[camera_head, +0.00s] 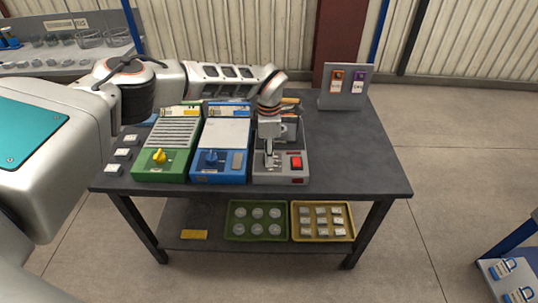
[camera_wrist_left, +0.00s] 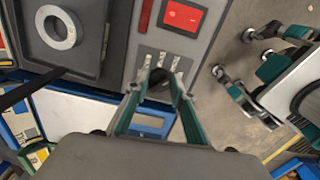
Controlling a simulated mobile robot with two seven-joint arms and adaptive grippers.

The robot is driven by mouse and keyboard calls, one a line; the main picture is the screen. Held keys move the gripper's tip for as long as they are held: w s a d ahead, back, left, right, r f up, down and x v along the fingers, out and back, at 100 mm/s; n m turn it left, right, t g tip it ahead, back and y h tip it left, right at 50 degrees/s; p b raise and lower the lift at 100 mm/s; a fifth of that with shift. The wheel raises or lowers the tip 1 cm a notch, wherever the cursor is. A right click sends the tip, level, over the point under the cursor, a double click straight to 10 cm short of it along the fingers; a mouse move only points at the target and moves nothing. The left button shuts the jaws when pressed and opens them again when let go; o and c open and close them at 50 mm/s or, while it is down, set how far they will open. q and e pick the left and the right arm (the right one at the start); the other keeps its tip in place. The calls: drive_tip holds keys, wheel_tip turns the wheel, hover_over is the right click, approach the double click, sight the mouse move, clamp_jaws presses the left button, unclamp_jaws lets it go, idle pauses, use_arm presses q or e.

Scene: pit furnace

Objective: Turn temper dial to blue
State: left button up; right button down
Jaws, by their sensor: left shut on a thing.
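A grey unit (camera_head: 296,178) stands at the right of three units on the dark table, with a red switch (camera_head: 296,162) on its front panel. The red switch also shows in the left wrist view (camera_wrist_left: 182,15). The temper dial appears to be the dark knob (camera_wrist_left: 159,85) on this grey panel, with several small pale marks beside it. My left gripper (camera_head: 270,160) reaches down onto the panel left of the switch. In the left wrist view its fingers (camera_wrist_left: 161,84) are shut on the dark knob and partly hide it. The pointer direction cannot be told.
A blue unit (camera_head: 235,160) with a blue knob and a green unit (camera_head: 142,168) with a yellow knob stand close to the left. A sign stand (camera_head: 325,100) with orange and purple cards is at the back right. The table's right side is clear. Trays sit on the lower shelf.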

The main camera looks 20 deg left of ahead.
use_arm(q)
drive_tip(key=m, duration=0.3)
drive_tip(key=shift+m+b, duration=0.4)
drive_tip(key=shift+m, duration=0.9)
drive_tip(key=o, duration=1.1)
drive_tip(key=shift+r, duration=0.1)
